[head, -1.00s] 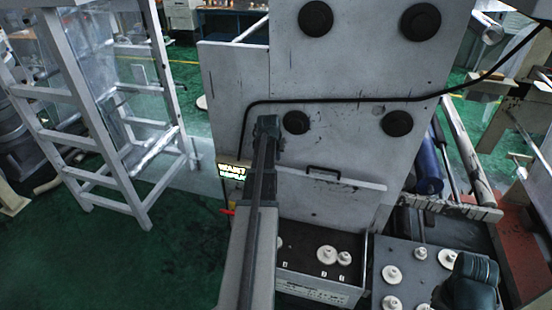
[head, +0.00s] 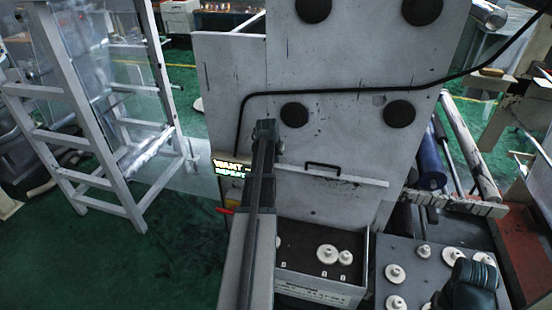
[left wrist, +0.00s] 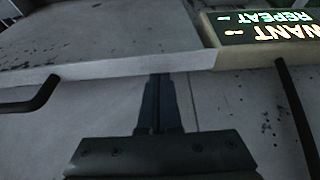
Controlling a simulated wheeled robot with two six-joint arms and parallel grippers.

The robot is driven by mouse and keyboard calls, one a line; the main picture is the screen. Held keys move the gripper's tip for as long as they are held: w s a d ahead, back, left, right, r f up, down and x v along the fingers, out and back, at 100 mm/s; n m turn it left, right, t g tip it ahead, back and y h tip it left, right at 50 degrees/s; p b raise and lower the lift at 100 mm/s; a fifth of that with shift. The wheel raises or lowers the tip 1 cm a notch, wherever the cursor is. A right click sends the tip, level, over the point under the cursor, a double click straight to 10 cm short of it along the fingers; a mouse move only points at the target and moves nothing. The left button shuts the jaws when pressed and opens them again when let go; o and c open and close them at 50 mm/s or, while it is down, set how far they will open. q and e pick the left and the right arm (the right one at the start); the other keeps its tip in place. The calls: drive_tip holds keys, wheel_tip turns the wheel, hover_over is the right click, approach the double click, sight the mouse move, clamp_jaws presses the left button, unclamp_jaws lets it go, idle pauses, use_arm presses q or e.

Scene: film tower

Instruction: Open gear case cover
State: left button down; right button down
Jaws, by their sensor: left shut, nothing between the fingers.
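The pale grey gear case cover (head: 340,185) shows in the head view as a ledge on the machine front, with a black handle (head: 323,166) just above it. It looks closed. My left gripper (head: 265,128) is in front of the machine face, left of the handle, shut and empty. In the left wrist view, the shut fingers (left wrist: 159,85) point at the lower edge of a pale panel (left wrist: 100,40); whether they touch it I cannot tell. A dark bar (left wrist: 32,98) shows at left there. My right gripper's fingers are not visible.
A lit sign (head: 231,166) is left of my left arm; it also shows upside down in the wrist view (left wrist: 265,27). A tray with white gears (head: 327,253) lies below the cover. A black cable (head: 340,90) crosses the face. A white ladder (head: 105,145) stands left.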

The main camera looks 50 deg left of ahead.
use_arm(q)
drive_tip(key=s+d, duration=0.1)
drive_tip(key=s, duration=0.1)
drive_tip(key=s+d, duration=0.1)
drive_tip(key=s, duration=0.1)
drive_tip(key=shift+d+f+b, duration=0.3)
drive_tip(key=shift+f+b, duration=0.05)
drive_tip(key=shift+f, duration=0.05)
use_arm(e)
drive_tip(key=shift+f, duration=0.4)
